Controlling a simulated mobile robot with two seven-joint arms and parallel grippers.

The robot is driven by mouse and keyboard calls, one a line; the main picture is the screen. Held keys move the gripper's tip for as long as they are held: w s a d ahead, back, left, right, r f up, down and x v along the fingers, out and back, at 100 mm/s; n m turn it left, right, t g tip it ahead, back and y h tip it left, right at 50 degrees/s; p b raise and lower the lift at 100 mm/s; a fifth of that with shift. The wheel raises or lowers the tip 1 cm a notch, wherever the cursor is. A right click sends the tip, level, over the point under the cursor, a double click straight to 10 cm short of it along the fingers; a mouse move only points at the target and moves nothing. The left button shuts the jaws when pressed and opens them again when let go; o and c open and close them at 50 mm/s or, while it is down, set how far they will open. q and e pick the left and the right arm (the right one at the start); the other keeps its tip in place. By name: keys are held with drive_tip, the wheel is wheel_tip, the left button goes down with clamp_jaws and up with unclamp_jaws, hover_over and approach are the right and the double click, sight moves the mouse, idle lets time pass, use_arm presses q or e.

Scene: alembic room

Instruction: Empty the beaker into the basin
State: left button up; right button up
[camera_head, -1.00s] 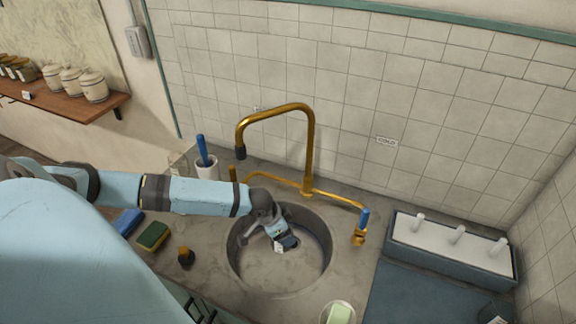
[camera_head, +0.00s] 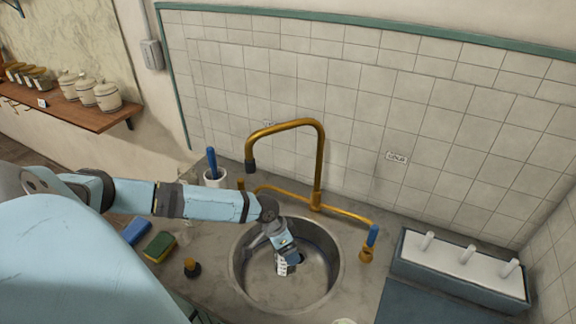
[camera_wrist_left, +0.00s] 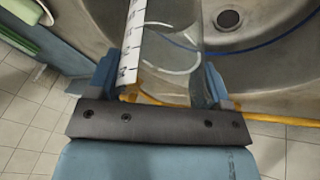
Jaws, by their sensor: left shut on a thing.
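My left gripper (camera_head: 286,256) is shut on the beaker and holds it over the round metal basin (camera_head: 312,284), inside its rim as seen from above. The beaker (camera_wrist_left: 172,45) is clear glass with a white strip of black marks, and sits between the blue fingers of the left gripper (camera_wrist_left: 160,78) in the wrist view. In the head view only the marked strip of the beaker (camera_head: 282,266) shows clearly. Its mouth is hard to make out, and I cannot tell whether it holds liquid. The basin's drain shows in the wrist view (camera_wrist_left: 229,19). My right gripper is not in view.
A brass tap (camera_head: 318,165) arches behind the basin, with a blue-handled valve (camera_head: 370,243) at right. A white cup with a blue-handled tool (camera_head: 214,178), a blue block (camera_head: 135,231), a green-yellow sponge (camera_head: 160,247) and a dark-topped bottle (camera_head: 191,268) stand left. A rack (camera_head: 460,270) is at right.

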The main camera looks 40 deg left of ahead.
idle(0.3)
use_arm(q)
drive_tip(key=shift+s+d+r+n+g+h, duration=0.15)
drive_tip(key=shift+r+g+h, duration=0.1)
drive_tip(key=shift+g+h, duration=0.35)
drive_tip(key=shift+s+r+n+g+h, duration=0.1)
drive_tip(key=shift+r+n+g+h, duration=0.1)
drive_tip(key=shift+g+h, duration=0.4)
drive_tip(key=shift+f+n+g+h+b, duration=0.15)
drive_tip(key=shift+n+g+h+b, duration=0.1)
drive_tip(key=shift+g+h+b, duration=0.4)
drive_tip(key=shift+g+h, duration=0.45)
drive_tip(key=shift+r, duration=0.2)
